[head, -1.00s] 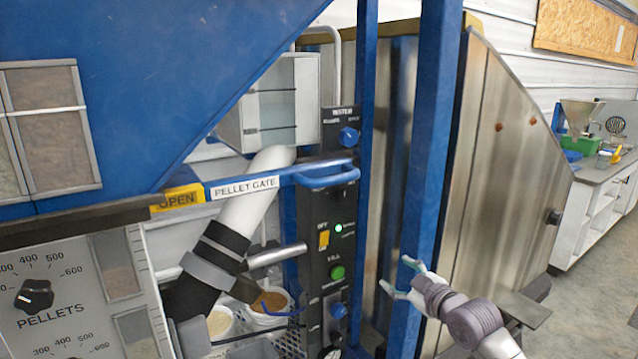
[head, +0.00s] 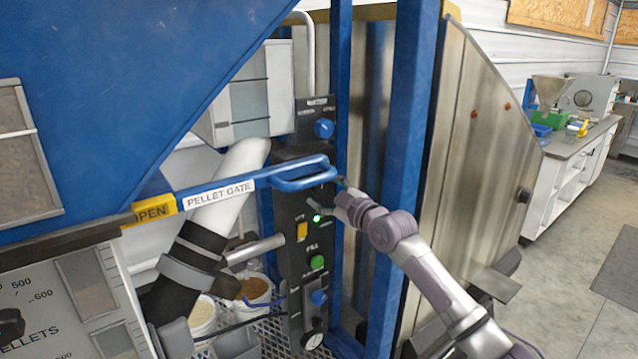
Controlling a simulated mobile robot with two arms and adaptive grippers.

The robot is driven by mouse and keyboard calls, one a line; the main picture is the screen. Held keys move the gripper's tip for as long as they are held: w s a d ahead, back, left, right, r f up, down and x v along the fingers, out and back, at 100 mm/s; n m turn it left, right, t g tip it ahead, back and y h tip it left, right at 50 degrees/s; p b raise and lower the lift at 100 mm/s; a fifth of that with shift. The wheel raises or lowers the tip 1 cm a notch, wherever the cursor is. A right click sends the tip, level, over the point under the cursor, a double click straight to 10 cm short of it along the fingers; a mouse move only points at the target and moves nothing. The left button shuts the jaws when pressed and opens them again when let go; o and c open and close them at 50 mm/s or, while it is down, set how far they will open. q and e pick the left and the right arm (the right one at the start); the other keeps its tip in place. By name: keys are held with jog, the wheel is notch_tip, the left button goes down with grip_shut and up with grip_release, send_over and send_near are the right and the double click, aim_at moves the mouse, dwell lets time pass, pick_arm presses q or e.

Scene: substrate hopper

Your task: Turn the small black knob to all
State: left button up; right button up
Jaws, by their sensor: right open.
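A narrow black control panel (head: 291,215) stands in the middle of the view. It carries a yellow switch (head: 302,231), a small green light (head: 317,218), a green button (head: 317,262) and blue knobs above (head: 324,128) and below (head: 319,298). I cannot make out a small black knob on it; the dark face and my gripper may hide it. My right gripper (head: 333,196) is open at the panel's right edge, beside the green light and just below the blue lever handle (head: 303,178). Contact cannot be told. My left gripper is out of view.
A blue post (head: 404,150) stands just right of my right gripper, behind my forearm. The blue PELLET GATE bar (head: 218,193) crosses in front of the panel. A larger black PELLETS dial (head: 10,326) is at far left. Buckets (head: 255,291) sit below.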

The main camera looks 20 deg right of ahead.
jog(key=shift+x, duration=1.15)
jog(key=shift+c, duration=0.2)
jog(key=c, duration=1.1)
